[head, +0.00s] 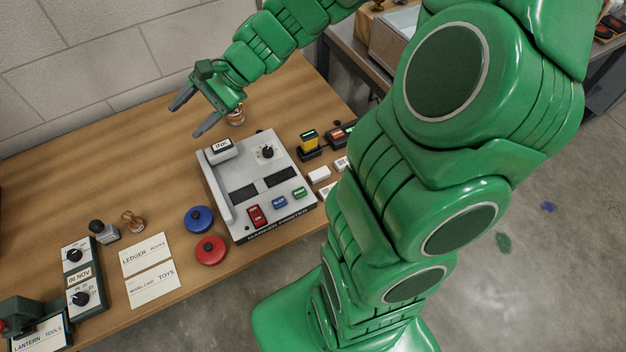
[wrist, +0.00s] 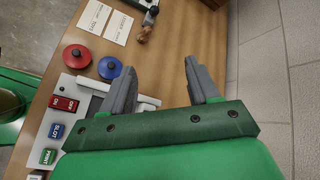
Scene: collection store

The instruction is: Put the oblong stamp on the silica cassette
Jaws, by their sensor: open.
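My gripper (head: 194,112) is open and empty, above the table behind the printer's left side; its spread fingers also show in the wrist view (wrist: 160,75). A grey block stamp with a dark knob (head: 104,232) stands at the table's left, far from my gripper; it looks like the oblong one. It is partly visible at the top of the wrist view (wrist: 150,14). A wooden-handled stamp (head: 133,221) stands beside it and shows in the wrist view (wrist: 145,33). I cannot tell which thing is the silica cassette; none is clearly marked.
Cards (head: 146,255) lie left.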

